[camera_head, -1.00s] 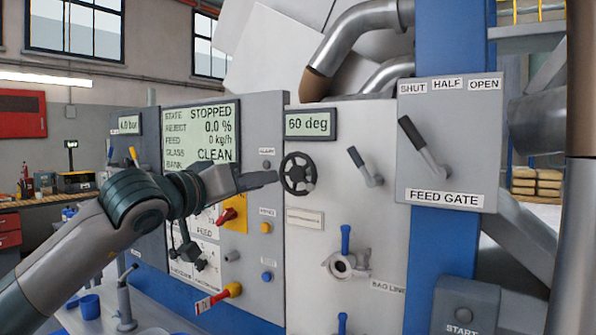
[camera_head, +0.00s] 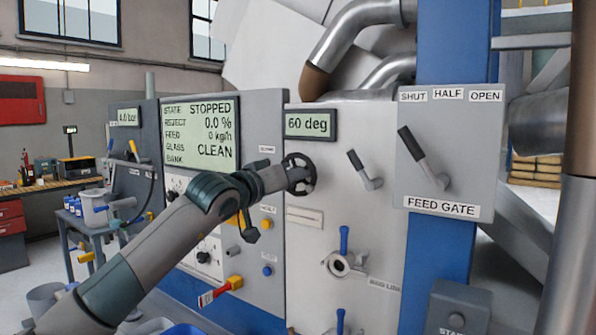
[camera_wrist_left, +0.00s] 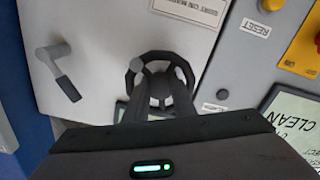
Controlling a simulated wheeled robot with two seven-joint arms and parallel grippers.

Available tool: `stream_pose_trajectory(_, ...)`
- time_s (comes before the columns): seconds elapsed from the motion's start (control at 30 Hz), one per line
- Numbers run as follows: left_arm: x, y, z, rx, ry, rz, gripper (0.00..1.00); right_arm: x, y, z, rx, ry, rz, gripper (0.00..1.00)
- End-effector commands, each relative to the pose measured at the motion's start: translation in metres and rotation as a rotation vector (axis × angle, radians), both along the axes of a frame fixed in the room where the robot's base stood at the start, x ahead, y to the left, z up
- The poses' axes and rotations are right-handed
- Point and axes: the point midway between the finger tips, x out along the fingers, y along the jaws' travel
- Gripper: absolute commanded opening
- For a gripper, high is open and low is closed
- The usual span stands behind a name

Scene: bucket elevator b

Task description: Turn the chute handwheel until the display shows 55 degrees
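The dark chute handwheel (camera_head: 311,174) is on the light panel below a small display (camera_head: 308,124) reading "60 deg". My left gripper (camera_head: 288,178) is at the handwheel and covers its left part in the head view. In the left wrist view the wheel (camera_wrist_left: 160,57) lies straight ahead, with a round knob (camera_wrist_left: 137,66) on its rim. The two fingers (camera_wrist_left: 156,104) stand apart, with a gap between them, and their tips overlap the near part of the wheel. I cannot tell whether they touch it. My right gripper is not in view.
A lever (camera_head: 365,170) is right of the handwheel, and the feed gate lever (camera_head: 424,158) is further right. A blue-handled valve (camera_head: 343,262) is below. The larger screen (camera_head: 200,133) reads STOPPED. Yellow and blue buttons are left of the wheel.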

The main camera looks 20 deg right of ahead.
Motion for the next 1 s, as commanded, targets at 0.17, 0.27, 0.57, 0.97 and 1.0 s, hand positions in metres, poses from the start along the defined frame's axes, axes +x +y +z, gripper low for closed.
stream_pose_trajectory(0.17,0.0031,-0.0047,-0.0002,0.001,0.001,0.0,0.23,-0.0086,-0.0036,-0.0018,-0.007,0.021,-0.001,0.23)
stream_pose_trajectory(0.27,0.0036,-0.005,-0.0005,0.001,0.0,0.0,0.23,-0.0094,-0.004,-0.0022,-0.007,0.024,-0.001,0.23)
stream_pose_trajectory(0.57,0.0036,-0.0048,-0.0006,0.0,0.0,0.0,0.0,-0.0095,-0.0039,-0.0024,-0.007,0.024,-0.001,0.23)
stream_pose_trajectory(0.97,0.0037,-0.0046,-0.0021,-0.012,0.018,0.001,0.0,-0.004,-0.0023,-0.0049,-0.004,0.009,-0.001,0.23)
stream_pose_trajectory(1.0,0.0038,-0.0046,-0.0024,-0.018,0.024,0.001,0.0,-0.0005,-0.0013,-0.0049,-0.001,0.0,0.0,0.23)
